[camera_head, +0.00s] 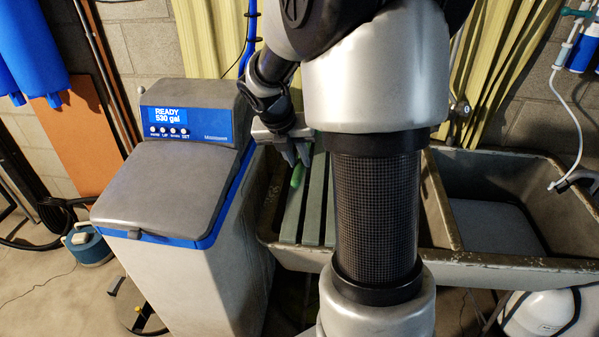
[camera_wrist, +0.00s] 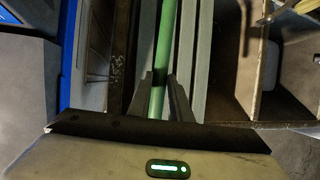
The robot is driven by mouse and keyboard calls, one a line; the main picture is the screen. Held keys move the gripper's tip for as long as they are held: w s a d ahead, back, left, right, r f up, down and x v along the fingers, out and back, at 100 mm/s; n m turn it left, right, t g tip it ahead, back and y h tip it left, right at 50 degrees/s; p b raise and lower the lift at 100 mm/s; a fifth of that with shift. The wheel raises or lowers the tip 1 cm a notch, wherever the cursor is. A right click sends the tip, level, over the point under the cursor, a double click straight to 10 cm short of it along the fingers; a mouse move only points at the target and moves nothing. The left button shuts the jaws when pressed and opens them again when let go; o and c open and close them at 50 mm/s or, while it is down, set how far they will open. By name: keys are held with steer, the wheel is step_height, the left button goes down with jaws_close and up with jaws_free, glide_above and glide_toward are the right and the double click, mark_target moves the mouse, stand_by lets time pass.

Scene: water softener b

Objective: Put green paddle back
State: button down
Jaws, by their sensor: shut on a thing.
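The green paddle (camera_head: 297,177) shows in the head view as a short bright green piece just below my gripper (camera_head: 294,157). In the wrist view the green paddle (camera_wrist: 166,40) is a long straight green shaft running from the top edge down between the two dark fingers. My gripper (camera_wrist: 164,85) is shut on this shaft. In the head view the paddle is over the slatted left part of the sink (camera_head: 270,222). Its far end is out of the wrist view, and my arm hides part of the sink. I cannot tell whether the paddle touches the slats.
The water softener (camera_head: 160,185) stands left of the sink with its grey lid shut and display reading "READY 530 gal". Grey-green slats (camera_head: 318,205) span the sink's left part. The right basin (camera_head: 495,225) is open. A blue container (camera_head: 88,244) sits on the floor at left.

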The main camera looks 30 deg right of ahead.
steer(key=shift+f, duration=0.3)
step_height(320, 180, down, 9)
steer(key=b, duration=0.4)
steer(key=shift+f, duration=0.2)
steer(key=c, duration=1.6)
jaws_free()
steer(key=shift+r, duration=0.15)
